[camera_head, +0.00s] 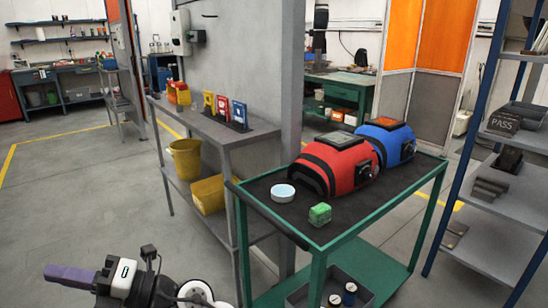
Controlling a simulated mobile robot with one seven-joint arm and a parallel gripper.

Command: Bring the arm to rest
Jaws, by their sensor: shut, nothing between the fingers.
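My gripper (52,271) is at the bottom left of the head view, seen from the side, with purple fingers pointing left. It is shut and empty, held over open floor, apart from the carts. The white and black wrist parts of my arm (135,280) show behind it at the bottom edge; the rest of the arm is mostly cut off.
A grey table (235,133) stands behind. A shelf rack (500,195) is far right. Floor at left is clear.

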